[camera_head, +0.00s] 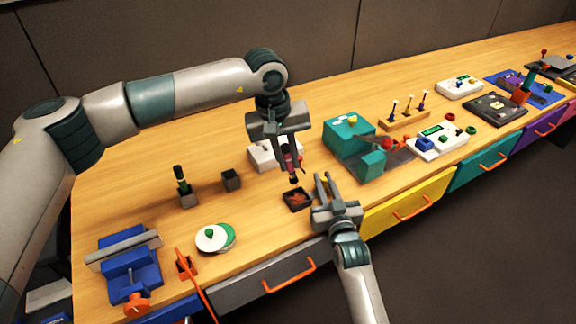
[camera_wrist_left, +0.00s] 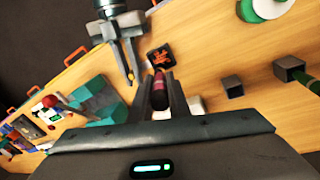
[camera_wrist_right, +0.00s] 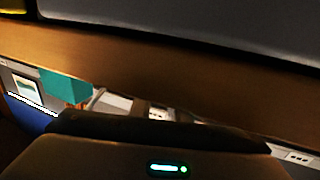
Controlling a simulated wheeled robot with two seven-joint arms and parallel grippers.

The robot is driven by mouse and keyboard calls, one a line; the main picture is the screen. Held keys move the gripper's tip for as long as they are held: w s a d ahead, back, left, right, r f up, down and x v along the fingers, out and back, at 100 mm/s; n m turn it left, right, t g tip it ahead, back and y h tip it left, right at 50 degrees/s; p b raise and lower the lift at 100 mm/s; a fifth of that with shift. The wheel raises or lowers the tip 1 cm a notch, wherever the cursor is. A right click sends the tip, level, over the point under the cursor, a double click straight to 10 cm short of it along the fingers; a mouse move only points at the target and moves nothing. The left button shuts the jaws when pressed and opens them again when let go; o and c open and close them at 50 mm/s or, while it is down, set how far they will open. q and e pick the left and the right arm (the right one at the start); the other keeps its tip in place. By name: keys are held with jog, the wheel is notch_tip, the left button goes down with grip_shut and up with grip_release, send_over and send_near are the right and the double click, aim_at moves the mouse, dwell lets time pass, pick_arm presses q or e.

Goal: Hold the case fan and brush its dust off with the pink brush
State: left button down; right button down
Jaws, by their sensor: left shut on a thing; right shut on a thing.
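The case fan (camera_head: 297,199), a dark square with orange-brown marks on its face, is near the front of the table. It also shows in the left wrist view (camera_wrist_left: 160,56). My left gripper (camera_head: 290,155) is shut on the pink brush (camera_head: 292,165), which hangs bristles down just behind and above the fan; a gap shows between them. In the left wrist view the brush (camera_wrist_left: 159,87) sits between the fingers. My right gripper (camera_head: 324,181) is just right of the fan, with a small yellow thing (camera_head: 325,178) between its fingertips. Whether its finger touches the fan is unclear.
A teal machine (camera_head: 350,135) stands right of the grippers. A white box (camera_head: 270,154) is behind the brush. Two dark holders, one with a green-handled tool (camera_head: 181,180), a white-green disc (camera_head: 213,238) and a blue vise (camera_head: 130,270) are to the left. Bare wood lies between them.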

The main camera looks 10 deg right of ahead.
pick_arm(q)
jog(key=shift+r, duration=0.75)
pick_arm(e)
jog(key=c, duration=1.6)
grip_release()
jog(key=s, duration=1.2)
jog(key=shift+d, duration=0.2)
